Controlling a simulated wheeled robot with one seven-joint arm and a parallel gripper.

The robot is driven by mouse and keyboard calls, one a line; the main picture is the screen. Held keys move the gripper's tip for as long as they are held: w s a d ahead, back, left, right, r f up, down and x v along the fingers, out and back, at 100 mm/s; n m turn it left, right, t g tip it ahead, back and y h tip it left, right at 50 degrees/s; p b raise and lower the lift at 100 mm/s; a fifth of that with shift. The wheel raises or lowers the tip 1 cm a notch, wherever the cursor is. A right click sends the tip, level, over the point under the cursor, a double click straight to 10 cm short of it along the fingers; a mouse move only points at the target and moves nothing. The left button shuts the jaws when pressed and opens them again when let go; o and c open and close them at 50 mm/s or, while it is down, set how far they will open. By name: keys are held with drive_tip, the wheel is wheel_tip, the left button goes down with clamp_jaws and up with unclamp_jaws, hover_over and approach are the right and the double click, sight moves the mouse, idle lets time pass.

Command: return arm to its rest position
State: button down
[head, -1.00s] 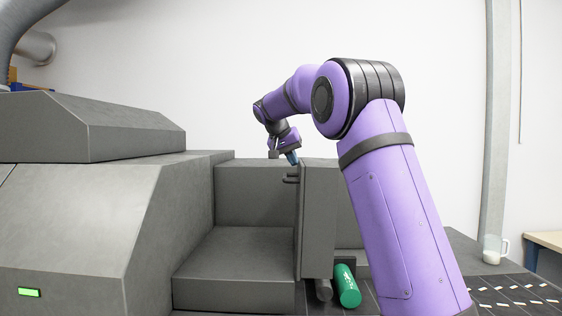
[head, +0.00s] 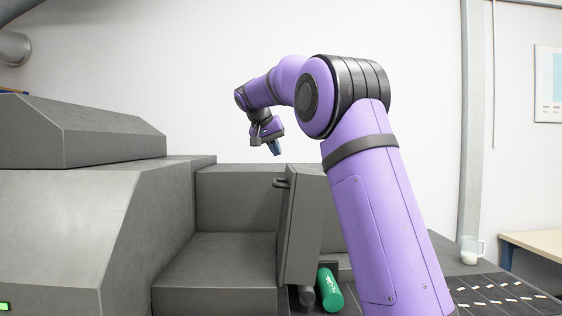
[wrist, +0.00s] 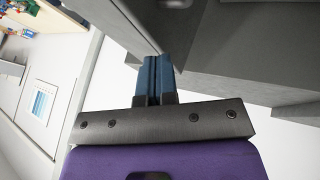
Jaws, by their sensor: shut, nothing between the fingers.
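My purple arm rises on the right in the head view and bends over to the left. My gripper (head: 275,149) hangs at its end, above the grey machine and close to the top of the open door (head: 301,225) with its dark handle. In the wrist view the two blue fingers (wrist: 154,76) lie side by side, shut with nothing between them. A grey surface lies beyond the fingertips in that view.
The grey machine (head: 60,215) fills the left, with an open recess in its middle. A green cylinder (head: 329,290) and a dark grey one (head: 306,297) lie by the door's foot.

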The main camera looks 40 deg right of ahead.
drive_tip(key=v, duration=0.5)
drive_tip(key=s+a+f+n+t+y, duration=0.1)
drive_tip(key=s+a+f+n, duration=0.15)
drive_tip(key=s, duration=0.45)
drive_tip(key=s+a+f+n+t+y, duration=0.1)
drive_tip(key=s+a+f+y, duration=0.1)
drive_tip(key=s+a, duration=0.35)
drive_tip(key=s+a+f+n+t+y, duration=0.1)
drive_tip(key=s+a+f+n, duration=0.15)
drive_tip(key=s, duration=0.65)
drive_tip(key=s+a+f+y, duration=0.1)
drive_tip(key=s+a+f, duration=0.1)
drive_tip(key=s+f, duration=0.3)
drive_tip(key=s+a+f+n, duration=0.1)
drive_tip(key=s+a+f, duration=0.1)
drive_tip(key=s+f, duration=0.3)
drive_tip(key=s+a+f+n+t+y, duration=0.1)
drive_tip(key=s+a+f, duration=0.1)
drive_tip(key=s+f, duration=0.4)
drive_tip(key=shift+s+a+y, duration=0.3)
drive_tip(key=shift+s+a, duration=0.05)
drive_tip(key=shift+s, duration=0.75)
